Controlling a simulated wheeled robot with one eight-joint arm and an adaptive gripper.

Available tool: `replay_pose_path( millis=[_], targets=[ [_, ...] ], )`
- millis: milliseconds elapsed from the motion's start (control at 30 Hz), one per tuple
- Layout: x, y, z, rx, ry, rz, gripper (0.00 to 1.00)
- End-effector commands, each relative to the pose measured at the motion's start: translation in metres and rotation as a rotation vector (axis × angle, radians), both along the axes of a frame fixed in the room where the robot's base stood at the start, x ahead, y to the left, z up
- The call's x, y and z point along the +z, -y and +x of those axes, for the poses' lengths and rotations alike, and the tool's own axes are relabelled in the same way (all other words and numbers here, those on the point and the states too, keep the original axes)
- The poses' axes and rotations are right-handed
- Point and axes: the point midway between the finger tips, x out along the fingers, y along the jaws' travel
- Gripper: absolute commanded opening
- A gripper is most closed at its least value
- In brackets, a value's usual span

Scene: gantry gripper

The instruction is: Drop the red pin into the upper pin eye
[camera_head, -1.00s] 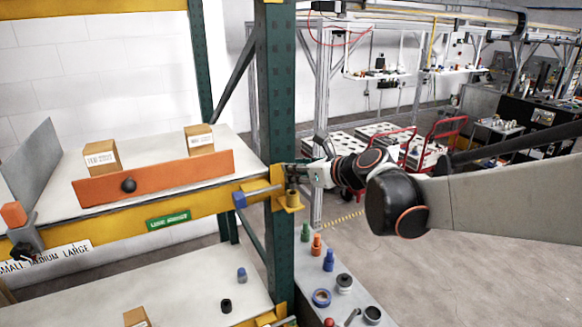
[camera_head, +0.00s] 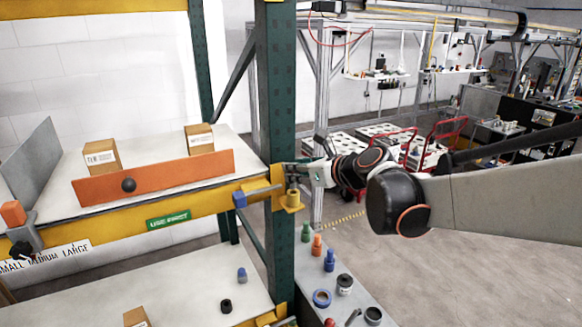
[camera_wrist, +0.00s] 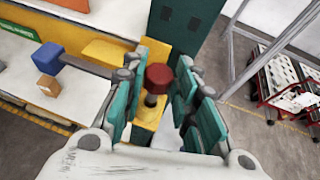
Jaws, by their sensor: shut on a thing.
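The red pin shows in the wrist view as a red head (camera_wrist: 159,76) on a dark shank. It is between the teal finger pads of my gripper (camera_wrist: 158,92), which is shut on it. The shank points down toward a yellow bracket (camera_wrist: 148,118); whether its tip is inside an eye is hidden. In the head view my gripper (camera_head: 300,175) is at the green post, just above the yellow upper pin eye (camera_head: 291,203). The pin cannot be made out clearly there.
A green post (camera_head: 275,110) stands directly behind the gripper. A blue-ended bar (camera_head: 240,199) sticks out to the left along the yellow beam. Below, a grey bench (camera_head: 345,270) carries several coloured pegs and rings. Cartons (camera_head: 101,157) stand on the upper shelf.

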Motion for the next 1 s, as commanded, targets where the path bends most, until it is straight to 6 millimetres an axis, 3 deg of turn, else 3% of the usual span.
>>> replay_pose_path(
  millis=[1000],
  targets=[
    [-0.0077, 0.0000, 0.0000, 0.000, 0.000, 0.000, 0.04]
  ],
)
